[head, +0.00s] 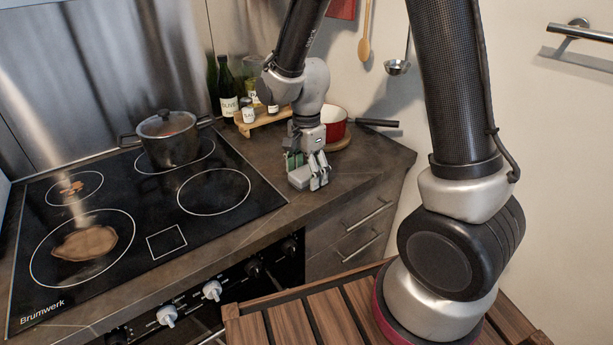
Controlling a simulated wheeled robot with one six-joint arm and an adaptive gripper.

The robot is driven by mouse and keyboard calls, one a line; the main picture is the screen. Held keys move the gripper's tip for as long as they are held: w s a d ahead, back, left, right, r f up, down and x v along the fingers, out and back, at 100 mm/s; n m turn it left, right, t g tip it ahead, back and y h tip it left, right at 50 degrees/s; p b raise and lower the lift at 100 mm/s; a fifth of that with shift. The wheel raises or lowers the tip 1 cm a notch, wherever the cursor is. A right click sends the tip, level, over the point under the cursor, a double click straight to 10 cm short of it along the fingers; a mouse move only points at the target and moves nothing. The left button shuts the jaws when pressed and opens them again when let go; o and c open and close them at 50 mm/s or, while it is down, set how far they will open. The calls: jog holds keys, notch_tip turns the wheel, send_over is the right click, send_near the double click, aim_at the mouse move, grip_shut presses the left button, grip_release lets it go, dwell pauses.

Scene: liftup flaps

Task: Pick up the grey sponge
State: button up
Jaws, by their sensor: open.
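The grey sponge (299,178) appears as a small grey block on the dark countertop, to the right of the hob. My gripper (309,170) points down right at it, with its fingers open. One finger is in front and to the right of the block. A green patch shows at the left of the fingers; I cannot tell what it belongs to. The fingers partly hide the sponge, and I cannot tell whether they touch it.
A wooden rack (262,120) with bottles and a red pan (334,123) on a round board stand close behind my gripper. A lidded pot (169,138) stands on the hob (180,235), which has brown stains. The counter's front edge is close.

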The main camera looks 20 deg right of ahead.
aim_at(307, 171)
jog(key=c, duration=0.9)
jog(key=shift+o, duration=0.2)
notch_tip(307, 171, up, 10)
jog(key=shift+r, duration=0.1)
jog(key=shift+o, duration=0.4)
jog(key=shift+c, duration=1.2)
